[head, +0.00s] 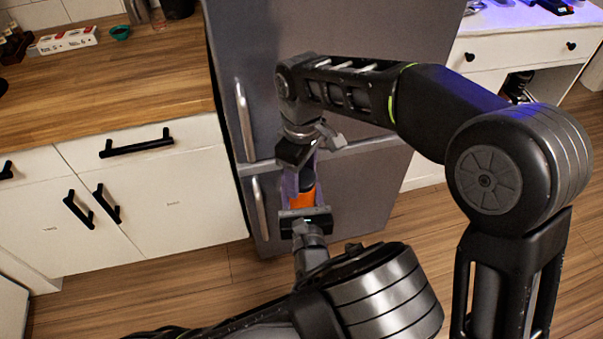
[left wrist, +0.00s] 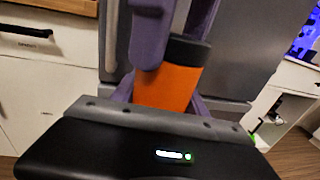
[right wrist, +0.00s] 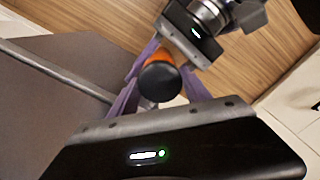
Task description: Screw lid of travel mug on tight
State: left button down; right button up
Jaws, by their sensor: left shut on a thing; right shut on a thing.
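The orange travel mug (head: 302,201) is held in the air in front of the fridge, and its orange body shows large in the left wrist view (left wrist: 167,88). Its black lid (left wrist: 188,51) sits on the upper end, and the right wrist view looks onto the lid's top (right wrist: 160,82). My left gripper (head: 304,205) is shut on the orange body from below. My right gripper (head: 305,176) comes down from above, its purple fingers shut on the lid. The fingers partly hide mug and lid, and the seam between them is not clear.
The grey fridge (head: 350,215) stands close behind, with vertical handles (head: 244,120). A white desk (head: 530,40) is at right. Open wooden floor (head: 190,285) lies below.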

jog(key=c, duration=0.7)
jog(key=shift+m, duration=1)
jog(key=shift+c, duration=0.3)
jog(key=o, duration=1.6)
notch_tip(320, 180, up, 8)
jog(key=shift+f, duration=0.25)
